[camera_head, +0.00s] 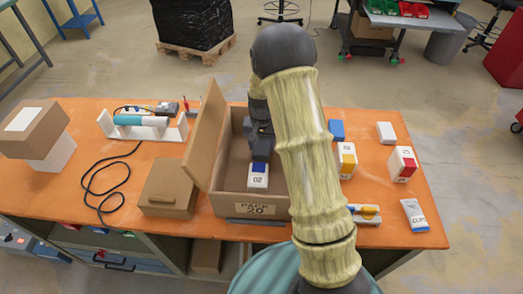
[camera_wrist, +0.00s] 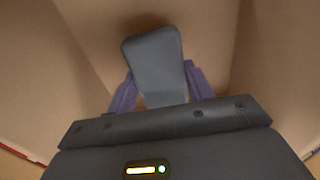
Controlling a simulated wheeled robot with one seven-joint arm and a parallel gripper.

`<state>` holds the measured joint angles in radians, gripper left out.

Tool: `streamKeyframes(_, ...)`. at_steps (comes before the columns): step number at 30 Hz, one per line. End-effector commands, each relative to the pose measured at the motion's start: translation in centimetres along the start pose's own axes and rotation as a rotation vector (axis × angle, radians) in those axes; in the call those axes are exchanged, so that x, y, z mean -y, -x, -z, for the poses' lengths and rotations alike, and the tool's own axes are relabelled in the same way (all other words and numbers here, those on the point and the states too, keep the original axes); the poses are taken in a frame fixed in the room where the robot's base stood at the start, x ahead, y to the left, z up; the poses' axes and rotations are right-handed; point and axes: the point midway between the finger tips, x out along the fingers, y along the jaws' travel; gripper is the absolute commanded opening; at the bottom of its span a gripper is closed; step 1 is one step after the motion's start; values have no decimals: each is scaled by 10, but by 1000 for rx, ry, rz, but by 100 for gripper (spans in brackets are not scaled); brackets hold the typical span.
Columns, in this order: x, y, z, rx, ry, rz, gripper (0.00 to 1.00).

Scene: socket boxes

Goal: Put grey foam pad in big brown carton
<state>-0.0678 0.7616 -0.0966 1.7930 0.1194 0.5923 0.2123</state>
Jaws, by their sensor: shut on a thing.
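The big brown carton (camera_head: 228,204), labelled "PACK 20", stands open on the orange table, with a tall flap raised on its left. My gripper (camera_head: 261,150) is down inside its opening. In the wrist view my gripper (camera_wrist: 160,92) has its purple fingers shut on the grey foam pad (camera_wrist: 155,60), with brown carton walls (camera_wrist: 90,35) around it. The pad cannot be made out clearly in the head view. A white box with a blue top (camera_head: 258,181) is in the front part of the carton. My arm hides the carton's right side.
A small closed brown box (camera_head: 169,190) stands left of the carton, and a dark grey strip (camera_head: 258,221) lies in front. White-and-yellow (camera_head: 347,160) and white-and-red boxes (camera_head: 403,164) stand to the right. A black cable (camera_head: 103,178) and a stacked carton (camera_head: 35,125) are at the left.

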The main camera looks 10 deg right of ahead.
Motion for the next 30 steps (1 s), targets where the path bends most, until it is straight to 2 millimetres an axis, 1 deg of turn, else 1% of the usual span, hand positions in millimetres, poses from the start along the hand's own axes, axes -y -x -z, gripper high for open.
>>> streamKeyframes(3,0,-6,-1,3,0,-1,31)
streamKeyframes(10,1,-35,-1,3,2,-1,31)
streamKeyframes(21,-3,-40,1,0,-6,0,31)
streamKeyframes(22,-3,-40,1,0,-6,0,56)
streamKeyframes(24,-3,-39,0,0,-5,0,69)
streamKeyframes(25,-2,-39,0,0,-5,0,74)
streamKeyframes(30,0,-39,0,0,0,0,74)
